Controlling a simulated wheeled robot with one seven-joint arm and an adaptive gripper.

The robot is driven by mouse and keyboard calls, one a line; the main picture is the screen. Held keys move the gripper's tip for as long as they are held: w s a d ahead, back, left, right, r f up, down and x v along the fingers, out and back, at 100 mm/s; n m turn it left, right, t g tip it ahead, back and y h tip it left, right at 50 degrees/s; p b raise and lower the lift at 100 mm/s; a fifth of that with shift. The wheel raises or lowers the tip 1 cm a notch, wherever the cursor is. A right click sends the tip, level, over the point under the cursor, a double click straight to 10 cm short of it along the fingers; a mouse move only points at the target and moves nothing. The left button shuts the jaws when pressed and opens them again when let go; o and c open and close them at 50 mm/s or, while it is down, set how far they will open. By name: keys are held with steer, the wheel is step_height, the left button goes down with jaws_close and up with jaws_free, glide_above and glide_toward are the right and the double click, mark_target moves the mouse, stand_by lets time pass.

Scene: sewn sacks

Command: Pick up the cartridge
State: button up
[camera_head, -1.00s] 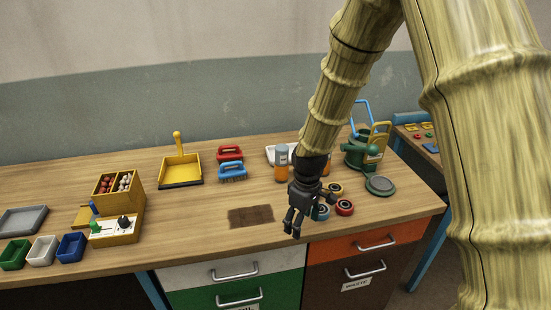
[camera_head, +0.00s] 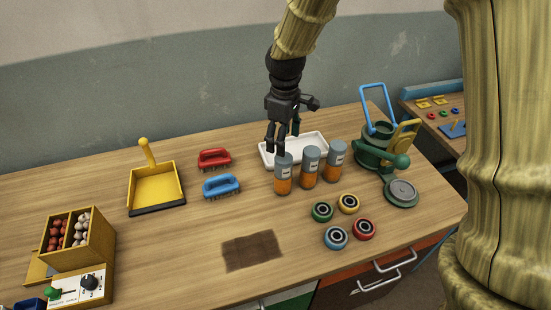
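Three upright cartridges with orange lower parts and grey tops stand in a row: the left cartridge (camera_head: 283,183), the middle cartridge (camera_head: 310,172) and the right cartridge (camera_head: 335,165). My gripper (camera_head: 285,146) points down over the table, just above or behind the top of the left cartridge. Its dark fingers look spread and empty. One fingertip overlaps the left cartridge's top edge in the picture; I cannot tell whether they touch.
A white tray (camera_head: 267,157) lies behind the cartridges. Several coloured ring-shaped parts (camera_head: 336,238) lie in front. A green canister (camera_head: 372,155) with blue and yellow handles stands right. Blue (camera_head: 221,187) and red (camera_head: 214,160) brushes and a yellow dustpan (camera_head: 154,186) are left.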

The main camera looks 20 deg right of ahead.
mark_target(285, 159)
steer(key=shift+f, duration=0.15)
steer(key=s, duration=0.1)
steer(key=s+f+p, duration=0.1)
steer(key=s+f, duration=0.1)
steer(key=shift+s+a+f, duration=0.2)
steer(key=shift+s+f, duration=0.05)
steer(key=shift+s, duration=0.1)
steer(key=w+f+p, duration=0.1)
steer(key=w+f, duration=0.1)
steer(key=w, duration=0.1)
steer(key=shift+f, duration=0.4)
steer(key=shift+s+f, duration=0.15)
steer(key=shift+f, duration=0.1)
steer(key=shift+s+f+p, duration=0.8)
steer(key=shift+s+p, duration=0.15)
steer(key=shift+s, duration=0.15)
steer(key=shift+w+f, duration=0.35)
steer(key=shift+f, duration=0.25)
steer(key=shift+w+f, duration=0.3)
steer(key=shift+f, duration=0.3)
steer(key=shift+s+r, duration=0.25)
steer(key=shift+s, duration=0.15)
steer(key=shift+w+f, duration=0.15)
steer(key=shift+w, duration=0.1)
steer(key=c, duration=1)
steer(key=shift+s, duration=0.15)
steer(key=c, duration=0.4)
